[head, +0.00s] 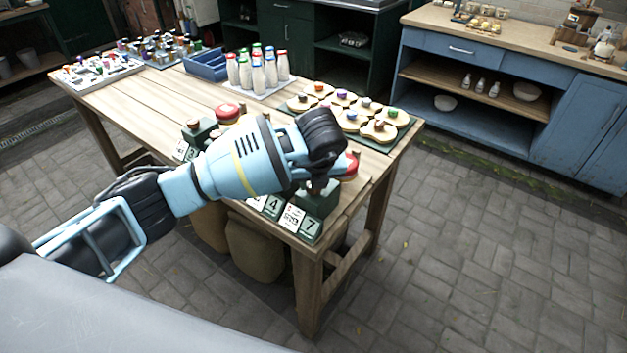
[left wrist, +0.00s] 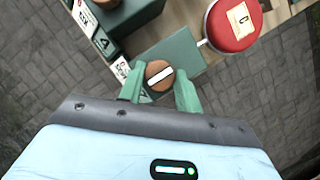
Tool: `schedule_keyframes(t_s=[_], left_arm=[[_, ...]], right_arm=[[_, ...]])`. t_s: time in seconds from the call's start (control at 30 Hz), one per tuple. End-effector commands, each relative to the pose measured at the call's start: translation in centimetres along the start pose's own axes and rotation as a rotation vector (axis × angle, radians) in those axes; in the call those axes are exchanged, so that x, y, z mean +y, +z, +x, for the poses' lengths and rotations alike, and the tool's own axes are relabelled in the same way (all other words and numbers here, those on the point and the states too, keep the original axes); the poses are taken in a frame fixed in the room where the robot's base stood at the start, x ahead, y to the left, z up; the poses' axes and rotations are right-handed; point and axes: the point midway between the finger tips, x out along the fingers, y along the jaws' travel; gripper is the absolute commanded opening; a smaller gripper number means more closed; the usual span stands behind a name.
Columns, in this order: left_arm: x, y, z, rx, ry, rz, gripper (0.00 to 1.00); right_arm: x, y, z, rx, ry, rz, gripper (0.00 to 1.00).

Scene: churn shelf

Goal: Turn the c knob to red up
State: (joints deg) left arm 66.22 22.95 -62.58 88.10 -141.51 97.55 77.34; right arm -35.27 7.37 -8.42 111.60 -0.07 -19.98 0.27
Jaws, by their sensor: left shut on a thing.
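A round brown knob (left wrist: 158,83) with a white line across its top sits on a green box (left wrist: 181,49) in the left wrist view. The line runs slightly tilted, rising to the right. A red disc (left wrist: 222,32) with a small lettered card on it is joined to this box by a thin rod. My left gripper (left wrist: 160,73) has its two green fingers around the knob, shut on it from both sides. In the head view my left arm reaches over the table to the green box (head: 318,203), and the wrist hides the knob. The red disc (head: 351,172) is partly hidden there.
More green boxes with number cards (head: 272,206) line the table's front edge. Another red disc (head: 228,112) is further left. A tray of yellow pieces with coloured knobs (head: 380,130) and several white bottles (head: 257,75) stand behind.

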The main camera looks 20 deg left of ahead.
Motion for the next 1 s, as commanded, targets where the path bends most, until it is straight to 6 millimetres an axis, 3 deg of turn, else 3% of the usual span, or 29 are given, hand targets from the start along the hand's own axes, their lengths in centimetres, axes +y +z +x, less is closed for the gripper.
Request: schedule_keyframes(t_s=[0.17, 0.2, 0.33, 0.67, 1.0], left_arm=[[0.0, 0.1, -0.1, -0.001, -0.001, -0.002, 0.11], [0.0, 0.1, -0.1, -0.001, -0.001, -0.002, 0.38], [0.0, 0.1, 0.0, -0.001, -0.001, -0.001, 0.55], [0.0, 0.0, -0.2, 0.000, -0.001, 0.000, 0.56], [-0.1, 0.1, -4.9, -0.003, -0.004, 0.000, 0.56]], right_arm=[[0.0, -0.1, 0.0, 0.001, 0.000, 0.000, 0.36], [0.0, -0.1, 0.0, 0.002, 0.000, 0.000, 0.36], [0.0, -0.1, 0.0, 0.002, 0.000, 0.000, 0.36], [0.0, 0.0, 0.0, 0.001, 0.000, 0.001, 0.36], [-0.1, 0.2, 0.0, -0.005, -0.002, 0.002, 0.36]])
